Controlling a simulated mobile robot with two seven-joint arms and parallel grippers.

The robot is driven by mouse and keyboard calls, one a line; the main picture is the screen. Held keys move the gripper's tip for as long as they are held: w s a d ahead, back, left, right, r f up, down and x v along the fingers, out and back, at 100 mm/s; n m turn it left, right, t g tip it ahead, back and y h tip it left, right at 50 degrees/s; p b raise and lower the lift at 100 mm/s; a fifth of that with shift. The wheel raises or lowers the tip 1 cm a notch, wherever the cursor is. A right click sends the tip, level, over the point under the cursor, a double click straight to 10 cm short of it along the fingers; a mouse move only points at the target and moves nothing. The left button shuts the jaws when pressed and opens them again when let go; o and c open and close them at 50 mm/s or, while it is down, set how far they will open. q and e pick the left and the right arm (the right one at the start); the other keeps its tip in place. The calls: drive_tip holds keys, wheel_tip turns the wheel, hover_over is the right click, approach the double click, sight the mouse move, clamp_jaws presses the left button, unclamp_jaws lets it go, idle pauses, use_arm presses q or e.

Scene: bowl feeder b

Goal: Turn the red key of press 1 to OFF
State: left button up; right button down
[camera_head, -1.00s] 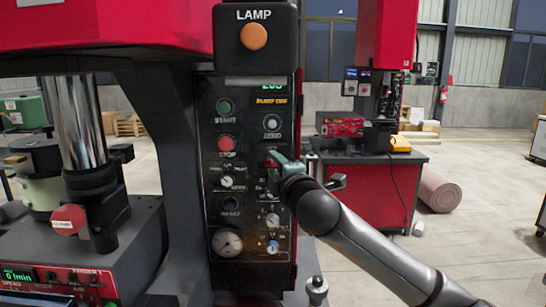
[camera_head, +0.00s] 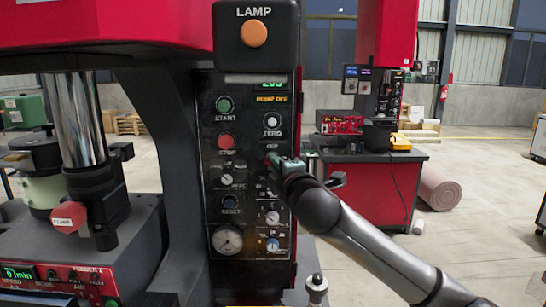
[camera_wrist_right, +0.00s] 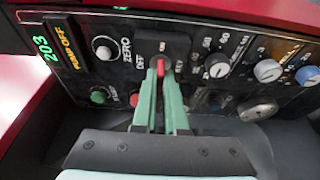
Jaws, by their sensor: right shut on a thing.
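Press 1's black control panel (camera_head: 250,110) stands in the middle of the head view. My right gripper (camera_head: 272,160) is at the panel's right side, below the ZERO button. In the right wrist view, the two green fingers of my right gripper (camera_wrist_right: 162,78) are shut on the red key (camera_wrist_right: 160,76), one finger on each side. The key sits on a dark plate (camera_wrist_right: 162,48) with OFF marked on its left. The fingers hide most of the key in the head view. My left gripper does not show.
An orange lamp (camera_head: 254,34) sits above the panel. The ZERO button (camera_head: 272,120), red STOP button (camera_head: 226,141) and several knobs are close around my gripper. A red-sided bench (camera_head: 375,190) stands behind at the right. Open floor lies further right.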

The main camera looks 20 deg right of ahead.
drive_tip(key=n+g+p, duration=0.1)
drive_tip(key=n, duration=0.3)
drive_tip(key=shift+r+n, duration=0.1)
drive_tip(key=shift+n, duration=0.2)
idle(0.3)
drive_tip(key=n+h, duration=0.1)
drive_tip(key=n, duration=0.1)
drive_tip(key=n+g, duration=0.1)
drive_tip(key=n, duration=0.1)
drive_tip(key=shift+a+r+g+h, duration=0.1)
drive_tip(key=shift+a+g+h, duration=0.05)
drive_tip(key=shift+g+h, duration=0.2)
